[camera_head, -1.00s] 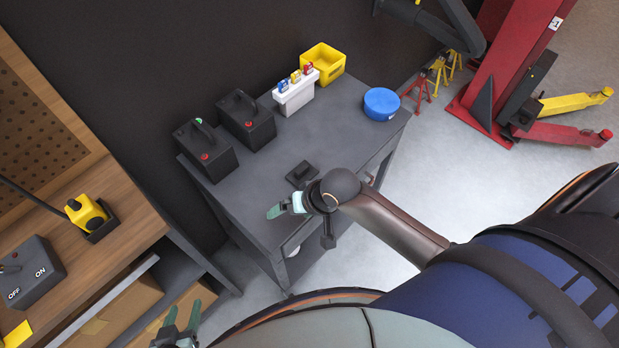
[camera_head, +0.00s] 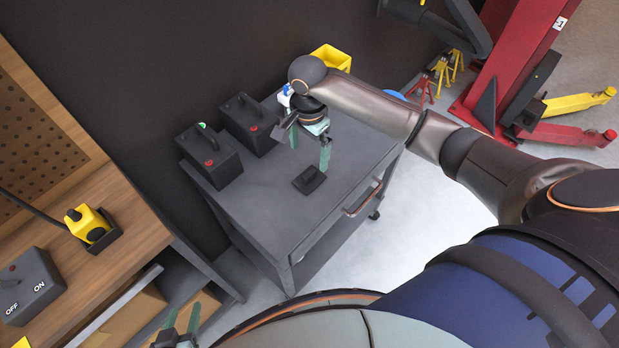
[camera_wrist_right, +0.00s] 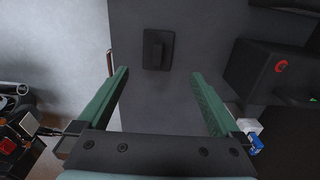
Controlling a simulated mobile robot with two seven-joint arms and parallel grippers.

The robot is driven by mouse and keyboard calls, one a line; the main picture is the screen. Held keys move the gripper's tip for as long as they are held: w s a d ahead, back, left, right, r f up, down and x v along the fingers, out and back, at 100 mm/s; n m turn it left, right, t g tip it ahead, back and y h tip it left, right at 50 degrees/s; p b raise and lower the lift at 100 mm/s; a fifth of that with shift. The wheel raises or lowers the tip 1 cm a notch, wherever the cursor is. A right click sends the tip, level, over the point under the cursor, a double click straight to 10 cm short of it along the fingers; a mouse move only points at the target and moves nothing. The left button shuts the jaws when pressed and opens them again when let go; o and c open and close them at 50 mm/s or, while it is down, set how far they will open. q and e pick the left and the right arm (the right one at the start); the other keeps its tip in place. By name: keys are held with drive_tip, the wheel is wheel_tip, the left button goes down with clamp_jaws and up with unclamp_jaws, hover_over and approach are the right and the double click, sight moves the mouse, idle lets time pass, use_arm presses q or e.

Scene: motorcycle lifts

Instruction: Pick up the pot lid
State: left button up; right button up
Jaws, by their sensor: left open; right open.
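The pot lid looks like a small dark rectangular plate with a raised handle (camera_head: 309,180). It lies flat on the grey cart top (camera_head: 262,200), near its front edge. In the right wrist view the lid (camera_wrist_right: 158,49) is just beyond the fingertips, roughly centred between them. My right gripper (camera_head: 309,150) is open and empty, above the cart and behind the lid in the head view, with its fingers pointing down; it also shows in the wrist view (camera_wrist_right: 160,75). My left gripper (camera_head: 182,319) is open and empty at the bottom edge, away from the cart.
Two black battery-like boxes (camera_head: 209,157) (camera_head: 249,124) stand at the cart's left back. A yellow bin (camera_head: 331,59) is behind my right arm, which mostly hides a blue round item (camera_head: 396,95). A wooden bench (camera_head: 120,232) is at left. The cart top around the lid is clear.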

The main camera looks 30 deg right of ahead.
sight(309, 174)
wheel_tip(309, 174, down, 4)
drive_tip(key=shift+r, duration=0.2)
drive_tip(key=shift+s+f+b, duration=0.15)
drive_tip(key=shift+f+b, duration=0.05)
drive_tip(key=shift+f, duration=1.2)
drive_tip(key=shift+s+f+b, duration=0.15)
drive_tip(key=shift+f, duration=1.2)
drive_tip(key=shift+c, duration=0.2)
drive_tip(key=shift+r, duration=0.1)
drive_tip(key=c, duration=1.3)
drive_tip(key=shift+c, duration=0.2)
